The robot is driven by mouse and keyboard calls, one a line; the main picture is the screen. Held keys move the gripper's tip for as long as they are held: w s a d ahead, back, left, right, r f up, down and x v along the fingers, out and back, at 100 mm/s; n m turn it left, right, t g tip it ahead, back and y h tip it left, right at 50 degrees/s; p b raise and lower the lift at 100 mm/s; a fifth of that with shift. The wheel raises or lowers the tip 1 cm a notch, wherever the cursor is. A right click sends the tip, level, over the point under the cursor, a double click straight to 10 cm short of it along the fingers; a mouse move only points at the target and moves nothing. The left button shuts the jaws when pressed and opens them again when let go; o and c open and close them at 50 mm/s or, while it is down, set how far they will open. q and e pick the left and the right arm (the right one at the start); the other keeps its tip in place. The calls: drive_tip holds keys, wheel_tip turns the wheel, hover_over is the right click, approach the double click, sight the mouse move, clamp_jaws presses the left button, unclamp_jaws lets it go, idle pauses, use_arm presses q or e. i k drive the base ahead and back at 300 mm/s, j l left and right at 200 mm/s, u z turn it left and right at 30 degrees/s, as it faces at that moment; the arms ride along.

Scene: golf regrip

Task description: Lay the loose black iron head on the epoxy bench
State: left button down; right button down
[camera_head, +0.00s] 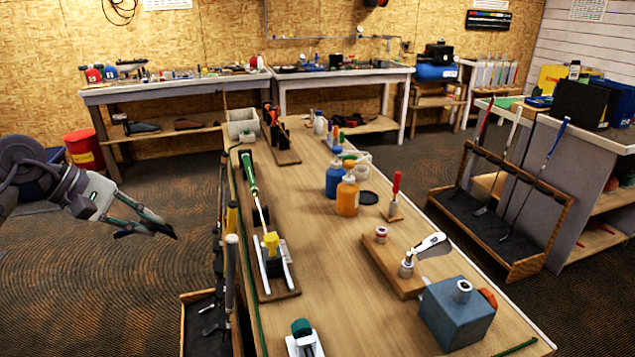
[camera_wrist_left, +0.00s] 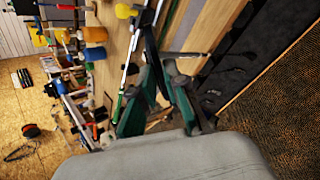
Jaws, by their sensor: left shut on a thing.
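My left gripper (camera_head: 148,228) is at the left, over the floor and clear of the benches. It is shut on a dark, narrow piece, which looks like the black iron head (camera_wrist_left: 154,72) between the green fingers in the left wrist view. The fingers partly hide it, so its full shape is unclear. A long wooden bench (camera_head: 340,265) runs down the middle. Two more benches stand at the back wall, a left one (camera_head: 190,89) and a right one (camera_head: 345,73). No label shows which is the epoxy bench. My right gripper is not in view.
The middle bench holds a club in a stand (camera_head: 276,290), a blue bottle (camera_head: 333,178), an orange bottle (camera_head: 347,198) and a blue-grey block (camera_head: 455,315). A club rack (camera_head: 540,250) stands at right. A red bucket (camera_head: 84,150) stands at left. Carpet between is open.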

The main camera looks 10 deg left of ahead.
sight(331, 259)
drive_tip(key=i+l, duration=0.2)
drive_tip(key=l, duration=0.15)
drive_tip(key=i+l, duration=0.15)
drive_tip(key=l, duration=0.2)
drive_tip(key=i+l, duration=0.2)
drive_tip(key=l, duration=0.1)
